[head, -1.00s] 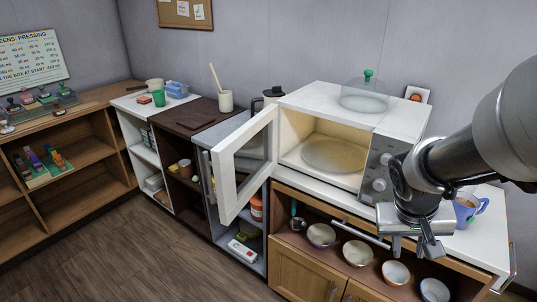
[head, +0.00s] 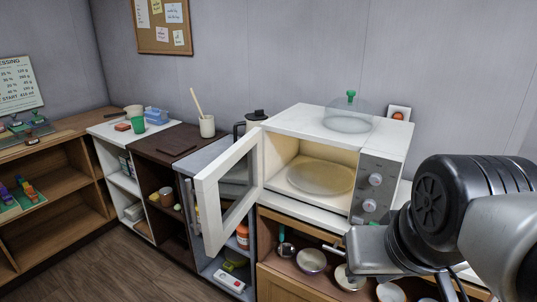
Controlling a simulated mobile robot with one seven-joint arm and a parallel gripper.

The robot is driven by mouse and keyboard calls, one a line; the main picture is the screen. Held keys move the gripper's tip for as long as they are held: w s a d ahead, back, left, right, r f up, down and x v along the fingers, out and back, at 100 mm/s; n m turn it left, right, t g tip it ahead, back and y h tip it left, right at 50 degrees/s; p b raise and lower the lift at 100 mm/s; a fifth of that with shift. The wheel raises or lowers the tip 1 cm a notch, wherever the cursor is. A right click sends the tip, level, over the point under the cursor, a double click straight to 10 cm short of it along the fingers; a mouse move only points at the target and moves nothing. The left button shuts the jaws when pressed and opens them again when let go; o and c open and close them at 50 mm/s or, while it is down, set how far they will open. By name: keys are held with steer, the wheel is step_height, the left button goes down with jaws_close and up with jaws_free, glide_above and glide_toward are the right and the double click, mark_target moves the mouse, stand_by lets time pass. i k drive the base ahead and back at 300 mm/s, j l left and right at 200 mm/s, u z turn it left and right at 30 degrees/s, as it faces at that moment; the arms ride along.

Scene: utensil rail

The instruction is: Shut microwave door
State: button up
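The white microwave (head: 338,141) stands on the counter against the wall. Its framed door (head: 227,190) is hinged at the left and stands wide open, swung out toward me. The cavity is lit and empty except for a round turntable plate (head: 321,177). The control panel (head: 372,189) with two knobs is on the right side.
A clear cover with a green knob (head: 348,119) sits on top of the microwave. A dark-lidded pot (head: 252,121) stands behind the open door. Bowls (head: 311,261) fill the shelf below. Open floor (head: 95,262) lies at the lower left.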

mark_target(237, 171)
steer(key=i+j+z, duration=0.15)
steer(key=j, duration=0.55)
steer(key=i+j+z, duration=0.15)
steer(key=j, duration=0.55)
steer(key=j+z, duration=0.2)
steer(key=j, duration=0.5)
steer(key=i, duration=0.05)
